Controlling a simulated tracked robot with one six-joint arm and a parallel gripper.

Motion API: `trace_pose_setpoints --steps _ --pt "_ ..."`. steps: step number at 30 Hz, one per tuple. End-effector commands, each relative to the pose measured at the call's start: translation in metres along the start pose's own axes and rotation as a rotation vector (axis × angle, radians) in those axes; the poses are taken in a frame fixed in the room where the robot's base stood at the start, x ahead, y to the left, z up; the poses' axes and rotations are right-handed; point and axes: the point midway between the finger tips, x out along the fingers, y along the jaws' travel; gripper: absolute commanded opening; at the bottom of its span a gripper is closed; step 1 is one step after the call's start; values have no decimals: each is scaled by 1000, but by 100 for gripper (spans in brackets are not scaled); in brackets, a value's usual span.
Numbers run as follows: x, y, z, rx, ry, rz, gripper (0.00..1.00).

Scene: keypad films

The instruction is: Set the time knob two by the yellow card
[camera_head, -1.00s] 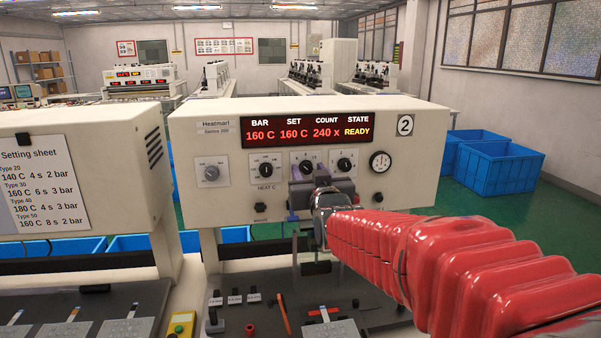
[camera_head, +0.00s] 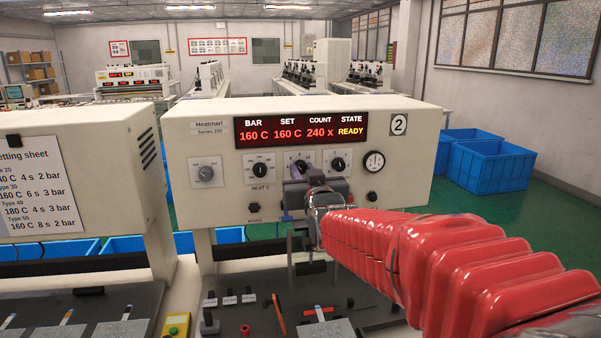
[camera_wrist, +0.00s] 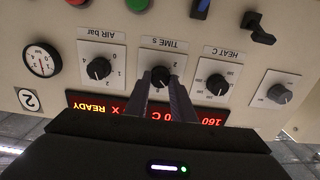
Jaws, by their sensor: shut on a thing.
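The time knob (camera_wrist: 160,73) is a black dial on a white plate marked "TIME S", upside down in the wrist view. My gripper (camera_wrist: 160,81) is shut on it, one grey finger on each side. The display (camera_head: 301,130) reads 160 C, 160 C, 240 x, READY. The setting sheet (camera_head: 38,188) on the left press lists several types; its left edge is cut off. I cannot make out a yellow card.
The heat knob (camera_wrist: 217,84) and the air knob (camera_wrist: 99,69) flank the time knob closely. A round gauge (camera_head: 375,161) sits to the right. Below are a grey work surface with small tools and a yellow-green button box (camera_head: 176,325). Blue bins (camera_head: 490,166) stand on the floor behind.

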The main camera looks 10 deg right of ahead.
Motion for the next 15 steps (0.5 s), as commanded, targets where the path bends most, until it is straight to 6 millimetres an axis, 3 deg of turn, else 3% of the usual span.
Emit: trace_pose_setpoints --steps 15 --pt "0 1 0 185 0 4 0"
